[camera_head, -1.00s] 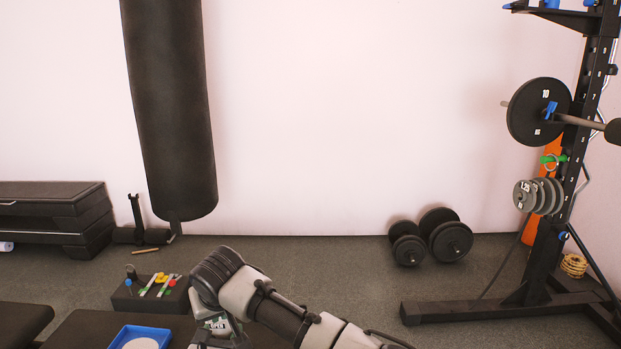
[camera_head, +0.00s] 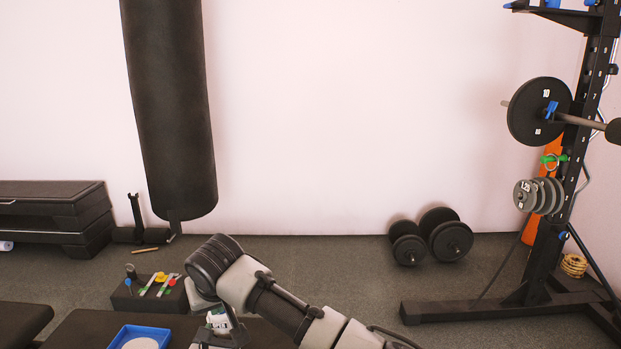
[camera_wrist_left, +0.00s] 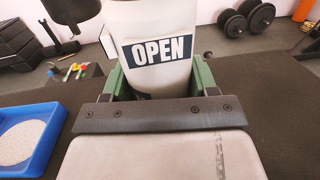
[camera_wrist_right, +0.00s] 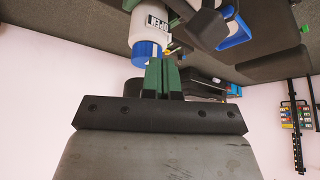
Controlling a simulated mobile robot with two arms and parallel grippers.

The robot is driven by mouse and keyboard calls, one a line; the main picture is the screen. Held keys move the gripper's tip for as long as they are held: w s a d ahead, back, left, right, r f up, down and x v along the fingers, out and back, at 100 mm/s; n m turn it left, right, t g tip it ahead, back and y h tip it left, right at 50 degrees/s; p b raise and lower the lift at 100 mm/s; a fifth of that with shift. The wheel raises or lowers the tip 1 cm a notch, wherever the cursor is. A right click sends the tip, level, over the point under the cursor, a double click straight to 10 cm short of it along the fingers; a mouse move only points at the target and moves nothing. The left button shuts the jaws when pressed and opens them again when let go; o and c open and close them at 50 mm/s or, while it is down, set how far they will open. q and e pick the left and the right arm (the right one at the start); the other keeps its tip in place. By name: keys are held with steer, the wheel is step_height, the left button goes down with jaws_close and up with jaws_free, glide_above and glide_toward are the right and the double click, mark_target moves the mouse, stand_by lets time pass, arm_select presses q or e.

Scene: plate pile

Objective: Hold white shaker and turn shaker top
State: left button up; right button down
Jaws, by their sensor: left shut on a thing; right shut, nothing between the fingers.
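The white shaker with its "OPEN" label (camera_wrist_left: 160,45) stands between the green fingers of my left gripper (camera_wrist_left: 160,82), which is shut on it. In the head view the shaker (camera_head: 218,320) shows low in the picture, partly hidden by my right arm. In the right wrist view, which looks upside down, the shaker (camera_wrist_right: 150,22) has a blue top (camera_wrist_right: 147,49). My right gripper (camera_wrist_right: 163,66) is shut and empty, its fingertips close beside the blue top. I cannot tell whether they touch it. The right gripper's fingers are hidden in the head view.
A blue tray (camera_head: 121,332) with a pale round thing in it lies left of the shaker. A dark box (camera_head: 135,302) with several small coloured items stands behind it. A punching bag, dumbbells (camera_head: 451,240) and a weight rack (camera_head: 565,190) are farther off.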

arm_select(q)
steer(key=shift+a, duration=0.1)
arm_select(e)
step_height(320, 180, up, 3)
stand_by(0.3)
arm_select(q)
steer(key=o, duration=1.3)
steer(key=shift+s+f, duration=0.1)
steer(key=shift+s, duration=0.05)
